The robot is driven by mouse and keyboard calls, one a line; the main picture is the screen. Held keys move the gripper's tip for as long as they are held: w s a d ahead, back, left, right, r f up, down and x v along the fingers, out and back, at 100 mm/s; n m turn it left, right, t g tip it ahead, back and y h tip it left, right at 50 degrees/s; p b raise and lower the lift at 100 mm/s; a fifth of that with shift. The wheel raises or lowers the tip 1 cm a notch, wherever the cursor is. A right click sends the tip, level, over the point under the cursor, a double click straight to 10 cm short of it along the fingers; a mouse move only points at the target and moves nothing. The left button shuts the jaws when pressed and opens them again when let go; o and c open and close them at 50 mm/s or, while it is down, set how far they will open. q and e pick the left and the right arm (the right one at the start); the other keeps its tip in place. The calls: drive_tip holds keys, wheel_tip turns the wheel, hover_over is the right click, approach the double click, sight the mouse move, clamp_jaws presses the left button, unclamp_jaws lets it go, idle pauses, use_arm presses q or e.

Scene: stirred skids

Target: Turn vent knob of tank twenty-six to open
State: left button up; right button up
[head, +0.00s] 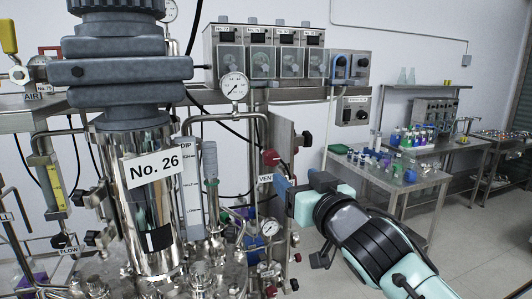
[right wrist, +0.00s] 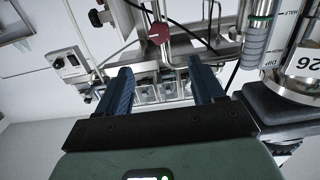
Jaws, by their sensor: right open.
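Tank No. 26 (head: 150,185) is a shiny steel vessel with a grey top, at the left of the head view. Its label and side (right wrist: 305,60) also show at the right edge of the right wrist view. The red vent knob (head: 271,157) sits on pipework right of the tank, just above the VENT tag (head: 265,178). My right gripper (head: 283,188) is close to the knob, just below and right of it. In the right wrist view the red knob (right wrist: 159,33) lies ahead of my open, empty fingers (right wrist: 164,82), roughly between them and apart from them. My left gripper is out of view.
Pipes, a pressure gauge (head: 234,87) and a lower gauge (head: 270,228) crowd the space around the knob. A steel plate (head: 282,135) stands behind it. Control boxes (head: 264,55) hang on the wall. Lab benches (head: 390,175) with bottles stand at the right; the floor there is clear.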

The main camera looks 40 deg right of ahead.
sight(272, 157)
drive_tip(key=p+x, duration=0.3)
drive_tip(key=x, duration=1)
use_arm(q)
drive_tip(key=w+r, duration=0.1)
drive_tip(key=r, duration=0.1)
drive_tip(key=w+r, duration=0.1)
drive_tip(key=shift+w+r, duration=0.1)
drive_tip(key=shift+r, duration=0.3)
use_arm(e)
drive_tip(key=c, duration=1.1)
